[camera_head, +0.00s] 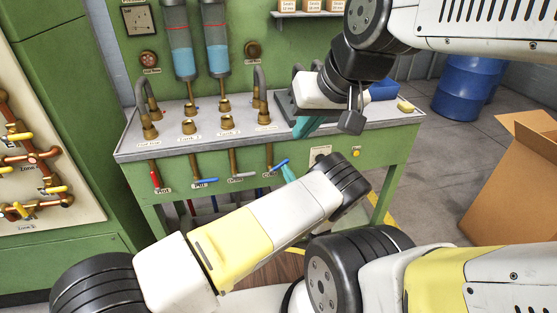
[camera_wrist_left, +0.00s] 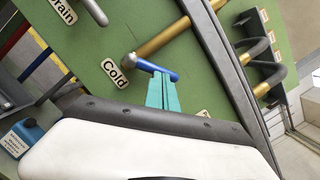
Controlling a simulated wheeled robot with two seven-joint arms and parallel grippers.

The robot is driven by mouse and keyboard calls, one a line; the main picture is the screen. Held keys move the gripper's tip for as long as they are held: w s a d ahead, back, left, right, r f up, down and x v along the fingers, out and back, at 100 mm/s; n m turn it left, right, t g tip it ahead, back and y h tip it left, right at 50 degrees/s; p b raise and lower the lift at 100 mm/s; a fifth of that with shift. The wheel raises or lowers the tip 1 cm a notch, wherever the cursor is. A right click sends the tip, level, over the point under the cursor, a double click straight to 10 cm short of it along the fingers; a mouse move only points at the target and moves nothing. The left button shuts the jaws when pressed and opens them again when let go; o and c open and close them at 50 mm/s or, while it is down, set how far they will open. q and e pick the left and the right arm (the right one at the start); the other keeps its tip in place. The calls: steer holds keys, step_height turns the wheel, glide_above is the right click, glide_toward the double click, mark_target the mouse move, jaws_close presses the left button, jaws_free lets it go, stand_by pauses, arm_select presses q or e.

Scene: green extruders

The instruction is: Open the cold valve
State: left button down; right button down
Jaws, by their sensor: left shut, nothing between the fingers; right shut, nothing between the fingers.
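The cold valve handle (camera_head: 279,166) is a blue lever at the foot of a brass pipe, on the green front of the bench. The left wrist view shows the blue lever (camera_wrist_left: 155,70) beside the "Cold" label (camera_wrist_left: 114,73). My left gripper (camera_head: 287,172) has teal fingers, shut and empty, at the lever's free end. In the left wrist view its fingertips (camera_wrist_left: 163,80) overlap the lever's end; I cannot tell whether they touch. My right gripper (camera_head: 303,127) is shut and empty above the bench top's right part.
Brass funnels (camera_head: 227,122) stand on the bench top. A cardboard box (camera_head: 515,180) and blue barrel (camera_head: 465,85) stand to the right.

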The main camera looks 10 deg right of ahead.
arm_select(q)
steer(key=r+n, duration=0.1)
steer(key=n, duration=0.2)
steer(key=a+r+n+g, duration=0.1)
steer(key=n, duration=0.2)
steer(key=a+r+n, duration=0.1)
steer(key=n, duration=0.2)
steer(key=shift+a+g+y, duration=0.2)
steer(key=shift+g+y, duration=0.1)
arm_select(e)
steer(key=shift+a, duration=0.55)
